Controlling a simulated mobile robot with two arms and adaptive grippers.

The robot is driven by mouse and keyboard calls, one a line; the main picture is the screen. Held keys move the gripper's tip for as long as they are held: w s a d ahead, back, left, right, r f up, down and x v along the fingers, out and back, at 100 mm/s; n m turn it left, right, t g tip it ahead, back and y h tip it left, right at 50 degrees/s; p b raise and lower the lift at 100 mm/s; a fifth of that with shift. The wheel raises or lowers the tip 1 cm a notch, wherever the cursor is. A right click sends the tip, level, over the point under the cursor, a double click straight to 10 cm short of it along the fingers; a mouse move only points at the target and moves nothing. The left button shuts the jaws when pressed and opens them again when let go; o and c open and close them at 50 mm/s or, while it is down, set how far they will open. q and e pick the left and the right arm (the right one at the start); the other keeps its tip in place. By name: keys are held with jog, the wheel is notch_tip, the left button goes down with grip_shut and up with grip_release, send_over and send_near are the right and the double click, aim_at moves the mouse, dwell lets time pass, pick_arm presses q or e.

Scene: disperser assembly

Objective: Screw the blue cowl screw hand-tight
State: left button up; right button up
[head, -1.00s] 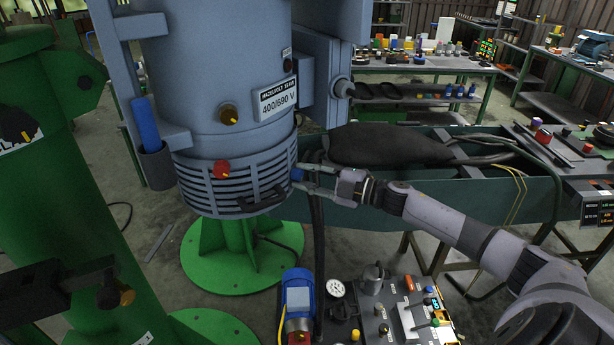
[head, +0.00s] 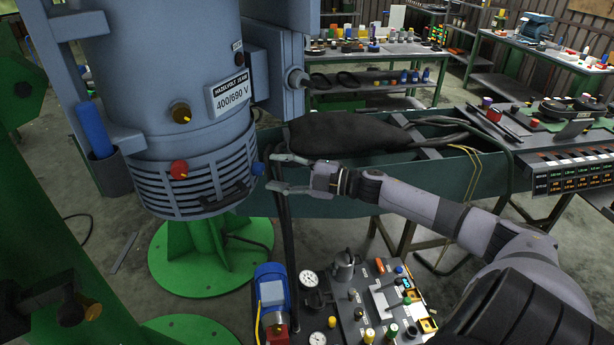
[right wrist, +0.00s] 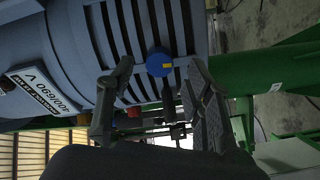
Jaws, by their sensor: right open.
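The blue cowl screw (head: 258,169) is a round knob on the right side of the slotted grey cowl (head: 190,190), at the bottom of the large grey motor. My right gripper (head: 273,172) is open and empty just right of the screw, its fingertips pointing at it. In the head view a small gap shows between the fingertips and the screw. In the right wrist view the blue screw (right wrist: 159,63), with a yellow mark on its face, appears between the two spread fingers. How deep the screw sits cannot be seen. My left gripper is not in view.
A red knob (head: 179,169) and a black handle (head: 225,199) are on the cowl. A dark hose hangs close below my right gripper. A green bench (head: 350,200) with a black bag (head: 345,138) lies behind it. A tool panel (head: 350,320) stands below.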

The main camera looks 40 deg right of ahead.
jog(key=v, duration=0.9)
dwell(0.4)
